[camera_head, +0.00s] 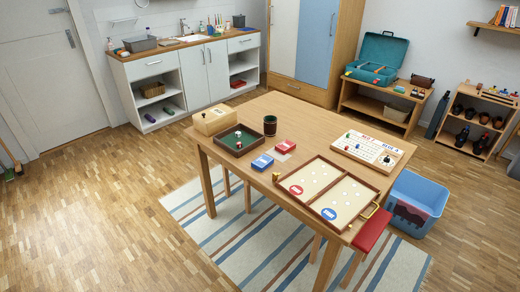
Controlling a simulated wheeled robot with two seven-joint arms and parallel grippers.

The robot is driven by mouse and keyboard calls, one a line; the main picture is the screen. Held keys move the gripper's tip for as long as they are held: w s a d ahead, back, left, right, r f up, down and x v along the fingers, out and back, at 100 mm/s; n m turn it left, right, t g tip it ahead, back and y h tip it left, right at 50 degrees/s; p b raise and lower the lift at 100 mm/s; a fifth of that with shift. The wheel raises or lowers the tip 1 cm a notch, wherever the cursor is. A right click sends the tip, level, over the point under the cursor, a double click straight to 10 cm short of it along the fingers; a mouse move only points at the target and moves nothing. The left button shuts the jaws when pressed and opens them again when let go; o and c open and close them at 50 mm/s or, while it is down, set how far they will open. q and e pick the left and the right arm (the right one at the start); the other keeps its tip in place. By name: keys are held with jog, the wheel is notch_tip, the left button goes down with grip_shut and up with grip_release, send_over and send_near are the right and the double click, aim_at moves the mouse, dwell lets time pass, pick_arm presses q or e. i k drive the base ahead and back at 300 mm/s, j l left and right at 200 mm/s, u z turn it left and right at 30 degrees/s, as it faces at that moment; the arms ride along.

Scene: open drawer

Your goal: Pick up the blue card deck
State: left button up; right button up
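The blue card deck (262,162) lies flat on the wooden table (256,182), near its front left part. A red card deck (286,146) lies a little behind it and to its right, with a pale card or pad beside it. The blue deck is fully visible and nothing covers it. Neither of my grippers shows in the head view.
A green dice tray (239,140), a dark cup (270,125) and a wooden box (213,121) stand behind the blue deck. A framed game board (327,194) lies to its right. A white board game (366,149) lies at the back right. A blue bin (416,204) stands on the floor. Open floor lies left.

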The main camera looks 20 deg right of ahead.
aim_at(261, 164)
jog(key=i+j+z, duration=0.1)
jog(key=i+z, duration=0.4)
jog(key=i+j+z, duration=0.25)
jog(key=z, duration=0.2)
jog(key=i+j+z, duration=0.5)
jog(key=k+l, duration=0.05)
